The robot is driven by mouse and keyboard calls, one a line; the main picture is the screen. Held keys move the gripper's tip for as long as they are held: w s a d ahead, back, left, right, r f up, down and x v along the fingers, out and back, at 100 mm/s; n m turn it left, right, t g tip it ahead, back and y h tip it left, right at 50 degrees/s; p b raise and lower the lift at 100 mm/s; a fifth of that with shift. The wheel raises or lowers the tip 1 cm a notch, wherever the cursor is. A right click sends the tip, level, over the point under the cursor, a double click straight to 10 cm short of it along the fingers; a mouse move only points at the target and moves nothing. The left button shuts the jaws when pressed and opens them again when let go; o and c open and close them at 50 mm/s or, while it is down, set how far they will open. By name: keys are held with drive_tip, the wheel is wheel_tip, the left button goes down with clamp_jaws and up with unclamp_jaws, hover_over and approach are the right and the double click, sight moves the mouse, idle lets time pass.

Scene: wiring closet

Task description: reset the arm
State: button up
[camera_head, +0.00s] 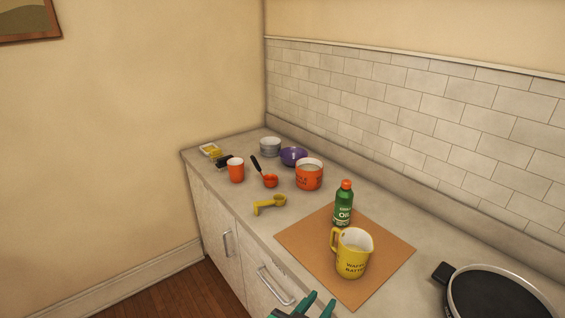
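My gripper (318,304) shows at the bottom edge, in front of the counter's front edge. Its two teal fingers stand apart with nothing visible between them, and the rest of the arm is cut off by the frame. A yellow batter jug (354,262) stands upright on a brown mat (310,257), up and to the right of my gripper and apart from it. A green oil bottle (343,208) with an orange cap stands upright behind the jug.
The counter (222,185) also holds an orange cup (236,170), orange measuring scoop (270,181), orange tub (309,174), purple bowl (293,156), grey bowls (270,147) and yellow scoop (268,203). A dark pan (495,296) sits at right. Drawer handles (275,287) protrude below. Floor (170,295) at left is clear.

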drive_tip(key=s+a+f+n+t+y, duration=0.1)
drive_tip(key=s+a+f+n+y, duration=0.2)
drive_tip(key=s+f, duration=0.35)
drive_tip(key=s+a+f+n+t+y, duration=0.1)
drive_tip(key=s+a+f+n+y, duration=0.2)
drive_tip(key=s+f, duration=0.35)
drive_tip(key=s+a+t+y, duration=0.1)
drive_tip(key=s+a, duration=0.1)
drive_tip(key=s, duration=1.5)
drive_tip(key=shift+s+a+t+y, duration=0.3)
drive_tip(key=shift+s+a+t, duration=0.05)
drive_tip(key=shift+t, duration=0.05)
drive_tip(key=shift+r, duration=0.1)
